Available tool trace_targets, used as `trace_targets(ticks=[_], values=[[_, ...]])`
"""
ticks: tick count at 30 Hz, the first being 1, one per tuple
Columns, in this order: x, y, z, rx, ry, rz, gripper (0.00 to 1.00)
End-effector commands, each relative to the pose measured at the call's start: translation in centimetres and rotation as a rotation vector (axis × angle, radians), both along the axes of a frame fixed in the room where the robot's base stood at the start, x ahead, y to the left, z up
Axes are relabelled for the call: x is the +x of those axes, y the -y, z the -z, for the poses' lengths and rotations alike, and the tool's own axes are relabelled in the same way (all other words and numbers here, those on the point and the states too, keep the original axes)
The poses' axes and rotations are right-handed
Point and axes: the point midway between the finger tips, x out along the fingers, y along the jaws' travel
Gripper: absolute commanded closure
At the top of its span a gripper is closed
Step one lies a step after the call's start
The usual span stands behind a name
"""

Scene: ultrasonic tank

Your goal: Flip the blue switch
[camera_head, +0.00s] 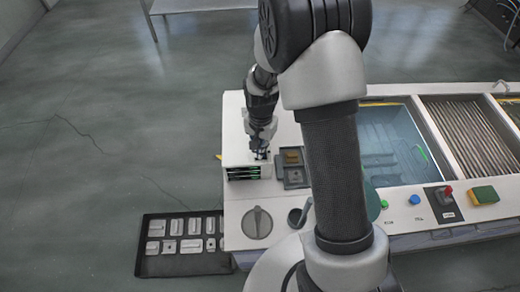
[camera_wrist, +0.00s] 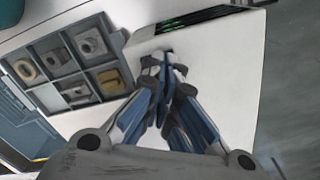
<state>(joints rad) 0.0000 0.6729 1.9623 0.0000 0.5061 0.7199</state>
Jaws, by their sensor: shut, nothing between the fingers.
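My gripper (camera_head: 262,153) is shut and empty. It points down at the top of a white box with green-lit slots (camera_head: 243,172), at the left end of the tank bench. In the wrist view my fingertips (camera_wrist: 167,58) are together at a small dark spot on the box's white top (camera_wrist: 225,62). I cannot tell whether they touch it, and no blue switch shows clearly there. A small round blue control (camera_head: 414,199) sits on the front panel, well to the right of my gripper; I cannot tell if it is the switch.
A grey parts tray (camera_head: 293,179) is right of the box; it also shows in the wrist view (camera_wrist: 95,97). A grey knob (camera_head: 257,222), green button (camera_head: 384,204), red control (camera_head: 447,190) and sponge (camera_head: 486,194) line the front. The water tank (camera_head: 390,130) lies right of my arm.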

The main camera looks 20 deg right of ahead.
Motion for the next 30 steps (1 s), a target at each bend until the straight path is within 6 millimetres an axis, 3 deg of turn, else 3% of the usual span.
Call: trace_targets(ticks=[16, 30], values=[[0.0, 0.0, 0.4, 0.0, 0.0, 0.0, 1.0], [0.0, 0.0, -3.2, 0.0, 0.0, 0.0, 1.0]])
